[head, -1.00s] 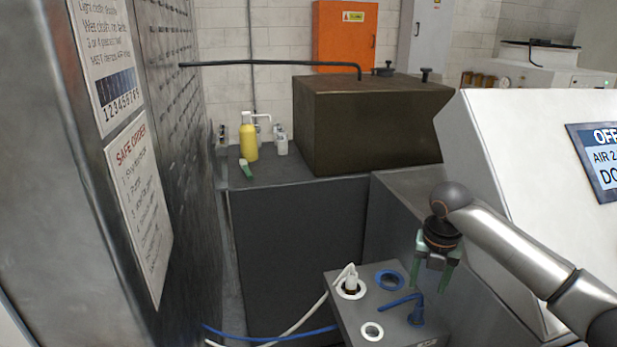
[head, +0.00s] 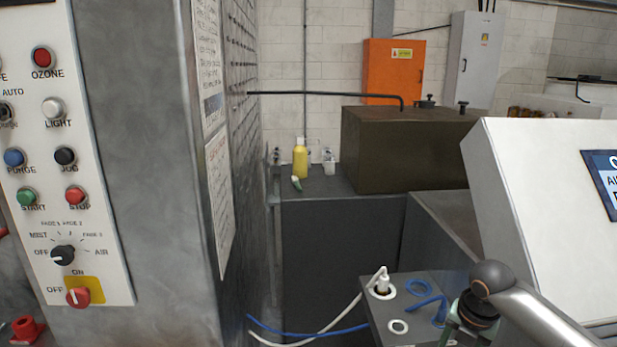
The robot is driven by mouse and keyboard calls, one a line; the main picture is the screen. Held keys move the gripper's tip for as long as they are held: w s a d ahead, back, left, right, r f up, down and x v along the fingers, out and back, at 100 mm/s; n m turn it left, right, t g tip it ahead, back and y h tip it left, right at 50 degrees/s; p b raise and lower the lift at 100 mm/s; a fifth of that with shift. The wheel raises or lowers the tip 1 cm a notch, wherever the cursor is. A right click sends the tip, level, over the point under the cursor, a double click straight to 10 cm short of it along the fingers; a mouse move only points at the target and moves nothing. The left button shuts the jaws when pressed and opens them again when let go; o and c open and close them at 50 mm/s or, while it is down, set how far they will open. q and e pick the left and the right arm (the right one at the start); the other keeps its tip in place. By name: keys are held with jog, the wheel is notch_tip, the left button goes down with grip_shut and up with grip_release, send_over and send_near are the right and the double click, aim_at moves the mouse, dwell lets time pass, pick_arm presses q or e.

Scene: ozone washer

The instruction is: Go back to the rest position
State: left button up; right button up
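My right arm comes in from the right, over the grey block with sockets (head: 410,330). My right gripper (head: 462,334) hangs at the bottom edge of the head view, below a dark wrist joint. Only a little of its greenish fingers shows, the rest is cut off by the frame, and I cannot tell whether it is open. My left gripper is not in view.
The socket block holds a white plug (head: 382,283) and a blue plug with its hose (head: 428,302). A control panel (head: 70,190) on a metal cabinet fills the left. A yellow bottle (head: 300,158) stands on the back bench beside a dark box (head: 405,150). A white console (head: 540,190) stands right.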

jog(key=s+a+f+m+t+y, duration=0.2)
jog(key=s+a+f+m, duration=0.2)
jog(key=a+f+m, duration=0.35)
jog(key=s+a+f+m+t+y, duration=0.15)
jog(key=s+a+f+m, duration=0.3)
jog(key=a+f, duration=0.45)
jog(key=s+d+f+m+t, duration=0.2)
jog(key=s+m, duration=0.5)
jog(key=s, duration=0.1)
jog(key=s+d+f+m+t, duration=0.1)
jog(key=s+d+f+m, duration=0.1)
jog(key=s+m, duration=0.5)
jog(key=shift+s+f+t+h, duration=0.35)
jog(key=shift+s+h, duration=0.1)
jog(key=shift+s, duration=0.3)
